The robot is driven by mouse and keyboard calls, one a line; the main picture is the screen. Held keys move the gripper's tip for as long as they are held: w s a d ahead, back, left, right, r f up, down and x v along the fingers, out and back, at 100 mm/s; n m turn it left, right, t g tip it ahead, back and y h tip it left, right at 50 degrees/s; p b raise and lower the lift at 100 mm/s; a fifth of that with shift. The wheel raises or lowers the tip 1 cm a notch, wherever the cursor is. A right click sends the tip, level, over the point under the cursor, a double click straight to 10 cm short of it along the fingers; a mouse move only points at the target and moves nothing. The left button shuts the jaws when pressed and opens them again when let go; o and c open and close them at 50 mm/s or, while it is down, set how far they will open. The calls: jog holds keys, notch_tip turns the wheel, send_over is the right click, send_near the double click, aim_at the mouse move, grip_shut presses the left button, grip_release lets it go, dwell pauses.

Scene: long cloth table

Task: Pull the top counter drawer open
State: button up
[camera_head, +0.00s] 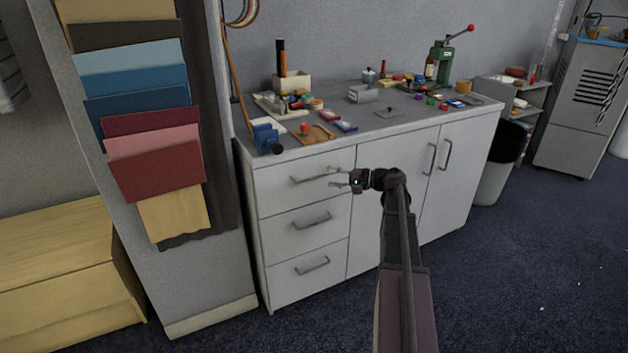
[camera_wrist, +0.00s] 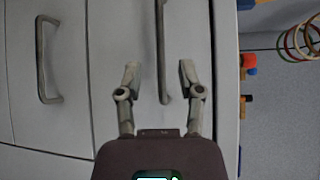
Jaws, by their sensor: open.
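The grey counter has a top drawer (camera_head: 280,190) with its front flush with the fronts below. Its bar handle (camera_head: 310,179) lies level across the front and shows as an upright bar in the wrist view (camera_wrist: 161,45). My gripper (camera_head: 336,178) is open at the right end of this handle. In the wrist view my gripper's two fingers (camera_wrist: 159,68) are apart, one on each side of the handle's end. I cannot tell whether either finger touches the bar. The fingers hide a little of the handle's right end in the head view.
Two more drawers with handles (camera_head: 312,221) (camera_head: 312,266) sit below, and cupboard doors (camera_head: 440,180) to the right. Tools and small items crowd the countertop (camera_head: 385,125). A fabric-sample panel (camera_head: 155,165) stands close on the left. The dark floor (camera_head: 490,280) in front is clear.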

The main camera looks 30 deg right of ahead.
aim_at(318, 177)
jog(key=shift+b+x, duration=0.3)
jog(key=shift+x, duration=2.75)
